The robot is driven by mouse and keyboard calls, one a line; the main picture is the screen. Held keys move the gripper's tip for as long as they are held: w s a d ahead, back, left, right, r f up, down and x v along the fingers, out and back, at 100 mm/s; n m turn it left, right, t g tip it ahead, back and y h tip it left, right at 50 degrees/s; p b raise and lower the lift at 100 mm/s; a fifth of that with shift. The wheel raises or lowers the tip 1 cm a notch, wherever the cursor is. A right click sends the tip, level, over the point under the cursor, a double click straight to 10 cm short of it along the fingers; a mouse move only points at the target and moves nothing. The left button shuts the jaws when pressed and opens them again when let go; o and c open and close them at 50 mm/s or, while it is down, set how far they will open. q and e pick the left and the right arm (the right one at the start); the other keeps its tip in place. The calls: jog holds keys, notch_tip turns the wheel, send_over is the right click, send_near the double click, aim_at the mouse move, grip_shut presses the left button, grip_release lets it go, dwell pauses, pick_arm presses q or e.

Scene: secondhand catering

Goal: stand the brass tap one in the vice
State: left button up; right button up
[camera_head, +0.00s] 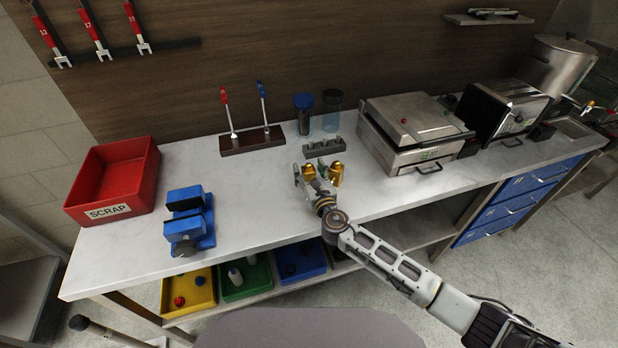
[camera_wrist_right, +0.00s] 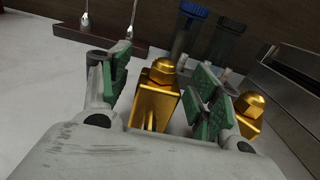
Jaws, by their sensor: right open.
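Two brass taps stand on the white bench top. In the right wrist view one brass tap (camera_wrist_right: 157,97) is between my right gripper's green-padded fingers, its lower end hidden by the gripper body. The other brass tap (camera_wrist_right: 248,112) stands just outside the right-hand finger. My right gripper (camera_wrist_right: 162,82) is open, and contact with the tap cannot be told. In the head view the right gripper (camera_head: 311,172) is at the two taps, partly covering them; the right-hand tap (camera_head: 337,174) shows better. The blue vice (camera_head: 187,226) stands well to the left, its jaws empty. My left gripper is not in view.
A red scrap bin (camera_head: 113,182) stands left of the vice. A rack with red and blue-topped tools (camera_head: 252,141), a grey holder (camera_head: 323,149) and two tumblers stand behind the taps. A steel press (camera_head: 408,130) is to the right. Bench between vice and taps is clear.

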jog(key=shift+w, duration=0.1)
dwell(0.4)
grip_shut()
jog(key=shift+r, duration=0.1)
